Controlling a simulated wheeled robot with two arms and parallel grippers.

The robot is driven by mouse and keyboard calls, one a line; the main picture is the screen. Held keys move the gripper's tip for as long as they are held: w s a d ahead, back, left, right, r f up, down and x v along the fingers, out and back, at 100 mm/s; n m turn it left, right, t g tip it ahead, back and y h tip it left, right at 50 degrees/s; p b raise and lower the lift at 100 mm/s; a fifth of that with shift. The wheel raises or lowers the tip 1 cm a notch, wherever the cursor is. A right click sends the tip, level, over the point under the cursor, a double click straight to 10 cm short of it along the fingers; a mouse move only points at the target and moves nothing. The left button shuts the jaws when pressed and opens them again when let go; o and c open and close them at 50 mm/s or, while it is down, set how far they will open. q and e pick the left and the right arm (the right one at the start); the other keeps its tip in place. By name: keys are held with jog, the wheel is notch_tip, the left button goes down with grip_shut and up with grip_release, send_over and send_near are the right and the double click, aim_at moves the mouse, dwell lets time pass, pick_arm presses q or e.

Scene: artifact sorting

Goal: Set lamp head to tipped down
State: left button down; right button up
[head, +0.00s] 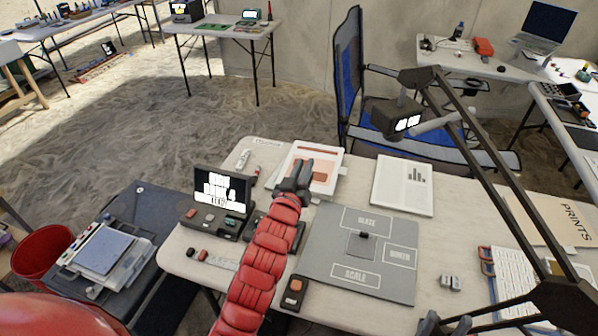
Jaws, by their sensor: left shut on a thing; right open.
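The desk lamp has a dark boxy head (384,119) on a long black jointed arm (502,180). The arm rises from the lower right and bends at the upper middle. The head hangs over the table's far edge. Its lit white panel faces toward me, and its exact tilt is hard to tell. A pale grey bar (437,122) sticks out to its right. My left gripper (301,171), at the end of the red arm, is over a page with orange blocks, apart from the lamp head and left of it. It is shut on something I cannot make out. My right gripper is not in view.
A blue chair (350,75) stands behind the lamp head. A red bucket (42,252) is at left.

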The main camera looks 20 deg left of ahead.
aim_at(313, 176)
pick_arm(q)
jog(key=shift+d+f+m+b, duration=0.4)
jog(key=shift+d+m+b, duration=0.2)
jog(key=shift+m+b, duration=0.3)
jog(key=shift+d+f+m+b, duration=0.4)
jog(key=shift+d+m+b, duration=0.2)
jog(key=shift+m+b, duration=0.3)
jog(key=shift+d, duration=0.1)
jog(key=c, duration=0.9)
grip_release()
jog(key=shift+r, duration=0.1)
